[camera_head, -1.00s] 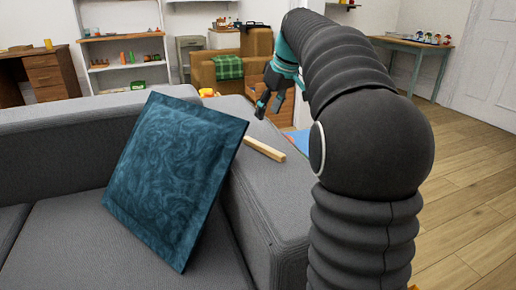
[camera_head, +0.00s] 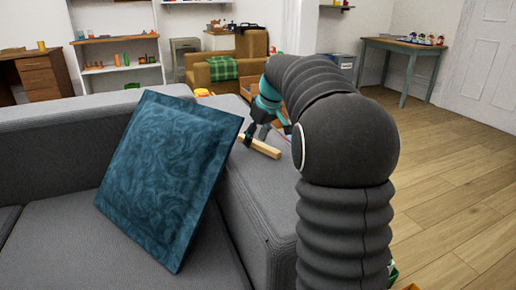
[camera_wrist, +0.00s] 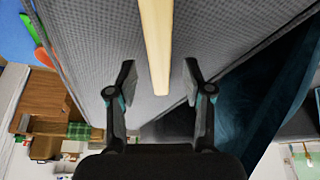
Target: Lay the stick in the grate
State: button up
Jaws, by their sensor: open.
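The stick (camera_head: 262,147) is a pale wooden bar lying on the grey sofa's armrest, beside the blue cushion. In the wrist view the stick (camera_wrist: 157,45) runs down from the top edge, and its near end lies between my open fingers without visible contact. My gripper (camera_head: 257,136) is at the stick in the head view; in the wrist view my gripper (camera_wrist: 159,82) is open, with a finger on each side. The grate is not visible in these frames.
The blue cushion (camera_head: 168,170) leans on the grey sofa (camera_head: 60,225) just left of the armrest. A tan armchair (camera_head: 230,68) with a green cloth stands behind. A teal-legged table (camera_head: 400,48) stands at the back right, with open wooden floor (camera_head: 450,150) before it.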

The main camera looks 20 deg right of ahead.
jog(key=shift+w+a+f, duration=0.1)
jog(key=shift+w+f, duration=0.05)
jog(key=shift+f, duration=0.2)
grip_shut()
jog(key=shift+r, duration=0.15)
